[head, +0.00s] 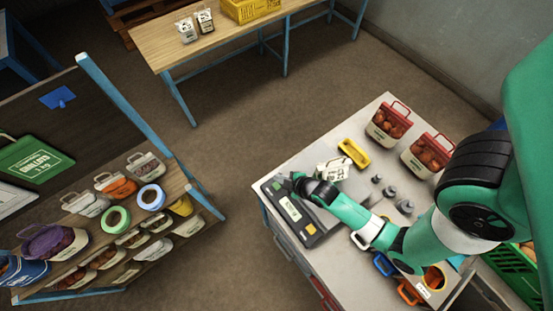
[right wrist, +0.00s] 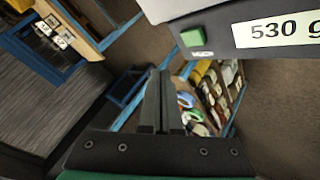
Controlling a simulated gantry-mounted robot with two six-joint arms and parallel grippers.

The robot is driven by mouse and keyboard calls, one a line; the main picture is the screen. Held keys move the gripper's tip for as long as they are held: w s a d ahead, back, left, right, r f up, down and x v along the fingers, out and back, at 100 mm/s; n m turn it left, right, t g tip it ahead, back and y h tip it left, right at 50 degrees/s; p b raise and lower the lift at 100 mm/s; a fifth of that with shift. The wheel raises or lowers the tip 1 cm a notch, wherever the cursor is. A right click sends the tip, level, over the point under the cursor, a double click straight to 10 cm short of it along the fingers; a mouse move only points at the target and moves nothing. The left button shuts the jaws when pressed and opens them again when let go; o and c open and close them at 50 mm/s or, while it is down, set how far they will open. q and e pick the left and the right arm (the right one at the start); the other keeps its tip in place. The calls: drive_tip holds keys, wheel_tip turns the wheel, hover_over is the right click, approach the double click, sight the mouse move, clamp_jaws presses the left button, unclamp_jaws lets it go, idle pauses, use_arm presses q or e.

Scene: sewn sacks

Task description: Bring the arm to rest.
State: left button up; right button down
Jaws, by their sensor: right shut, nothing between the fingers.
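My right arm reaches in from the right in the head view. My right gripper (head: 297,178) is over the far left part of the dark scale (head: 318,232) on the grey workbench. In the right wrist view the two dark fingers (right wrist: 159,88) are together with nothing between them. The scale's grey edge, green button and display reading 530 g (right wrist: 283,31) fill the upper right of that view. A white sack (head: 333,171) stands just right of the gripper, partly hidden by my arm. My left gripper is not in view.
A shelf (head: 72,288) with several sacks and tape rolls stands left. A wooden table (head: 232,37) is at the back. Open floor (head: 225,135) lies between them.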

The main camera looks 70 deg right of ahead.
idle(0.6)
drive_tip(key=shift+w+a, duration=0.1)
drive_tip(key=shift+a, duration=0.05)
drive_tip(key=w+a+r+n+t+p, duration=0.15)
drive_tip(key=w+r+t, duration=0.35)
drive_tip(key=w+r, duration=1.35)
drive_tip(key=w+a+r+n+t+y+p, duration=0.1)
drive_tip(key=w+a+r+t, duration=0.15)
drive_tip(key=r, duration=0.85)
drive_tip(key=w+a+r+t, duration=0.2)
drive_tip(key=w+r, duration=0.2)
drive_tip(key=r, duration=0.6)
drive_tip(key=s+a+r+t+y+p, duration=0.1)
drive_tip(key=a+r+t, duration=0.2)
drive_tip(key=r, duration=0.8)
drive_tip(key=s+a+r+t+y, duration=0.1)
drive_tip(key=a+r+t, duration=0.15)
drive_tip(key=r, duration=0.85)
drive_tip(key=s+a+r+m+t+y, duration=0.1)
drive_tip(key=s+a+r+m+t, duration=0.1)
drive_tip(key=s+r, duration=0.3)
drive_tip(key=s+a+r+m+t+y, duration=0.1)
drive_tip(key=s+r+m+t, duration=0.1)
drive_tip(key=s+r, duration=0.4)
drive_tip(key=shift+s+a+r+m+y, duration=0.35)
drive_tip(key=shift+r+m, duration=0.5)
drive_tip(key=shift+r, duration=1.85)
